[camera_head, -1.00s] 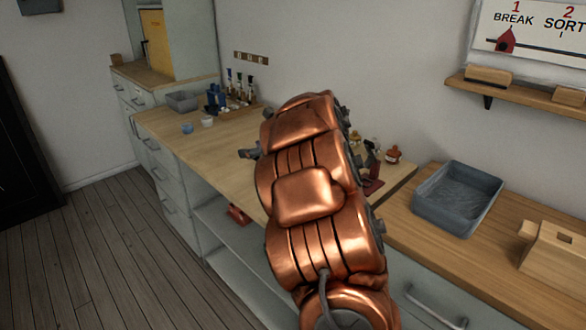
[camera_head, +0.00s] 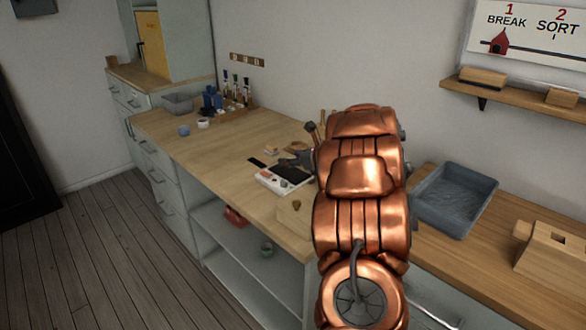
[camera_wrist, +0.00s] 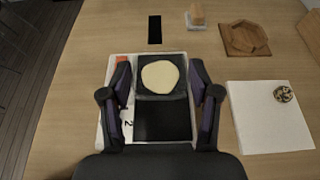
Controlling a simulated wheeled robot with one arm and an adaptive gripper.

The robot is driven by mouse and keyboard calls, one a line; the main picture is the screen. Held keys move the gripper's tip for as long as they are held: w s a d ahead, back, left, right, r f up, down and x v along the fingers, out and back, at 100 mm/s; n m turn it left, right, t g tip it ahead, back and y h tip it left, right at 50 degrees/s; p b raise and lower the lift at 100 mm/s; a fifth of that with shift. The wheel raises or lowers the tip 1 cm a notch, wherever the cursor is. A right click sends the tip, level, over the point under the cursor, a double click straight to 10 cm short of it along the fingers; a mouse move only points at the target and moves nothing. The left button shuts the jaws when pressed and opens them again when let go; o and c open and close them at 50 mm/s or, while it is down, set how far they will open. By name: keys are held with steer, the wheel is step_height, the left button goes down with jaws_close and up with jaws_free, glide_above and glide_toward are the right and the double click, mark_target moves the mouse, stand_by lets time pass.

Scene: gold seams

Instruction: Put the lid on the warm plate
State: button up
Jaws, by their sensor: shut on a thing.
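The warm plate (camera_head: 283,180) is a white slab with a black top, lying on the wooden bench; it also shows in the wrist view (camera_wrist: 163,121), with an orange mark at its far left corner. My gripper (camera_wrist: 160,74) is over its far half, with one finger at each side of a dark square piece with a round cream top (camera_wrist: 160,77), which looks like the lid. I take the jaws to be shut on this piece; the finger contacts are not clear. Whether it touches the plate cannot be told. In the head view my gripper (camera_head: 297,160) is partly behind my arm.
A pale block with a brown knob (camera_head: 295,214) stands at the right of the plate. A wooden octagonal piece (camera_wrist: 243,38) and a black strip (camera_wrist: 155,29) lie beyond. A grey bin (camera_head: 455,200) is on the right counter.

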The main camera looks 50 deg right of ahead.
mark_target(293, 174)
steer(key=shift+f, duration=1.75)
steer(key=shift+f+b, duration=0.15)
steer(key=shift+b, duration=0.15)
steer(key=o, duration=0.8)
steer(key=shift+c, duration=0.2)
steer(key=shift+r+p, duration=0.25)
steer(key=shift+p, duration=0.1)
steer(key=b+v, duration=0.1)
steer(key=v, duration=1.1)
steer(key=shift+s, duration=0.1)
